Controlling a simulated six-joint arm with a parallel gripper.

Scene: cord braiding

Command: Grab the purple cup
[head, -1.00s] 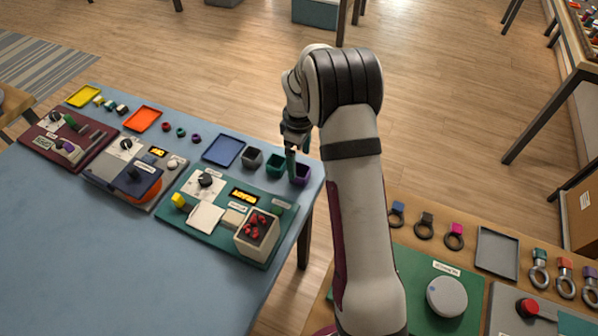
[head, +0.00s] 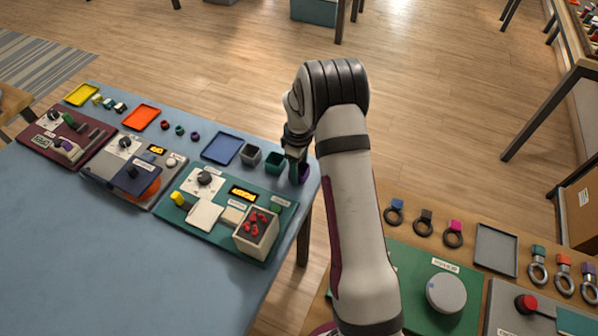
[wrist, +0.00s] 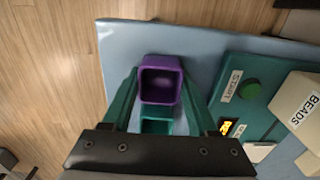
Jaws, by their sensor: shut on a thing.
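The purple cup (wrist: 160,82) is a small square open container near the table's corner. In the wrist view it sits between the two green fingers of my gripper (wrist: 160,88), which are shut on it. In the head view my gripper (head: 296,168) reaches down at the right end of the row of cups and hides most of the purple cup (head: 304,174). Whether the cup's base touches the table cannot be told.
A green cup (head: 274,162) stands just left of the purple one, and a grey cup (head: 251,154) beyond it. A blue tray (head: 222,148) lies further left. The green panel with a bead box (head: 256,232) is in front. The table's right edge is close.

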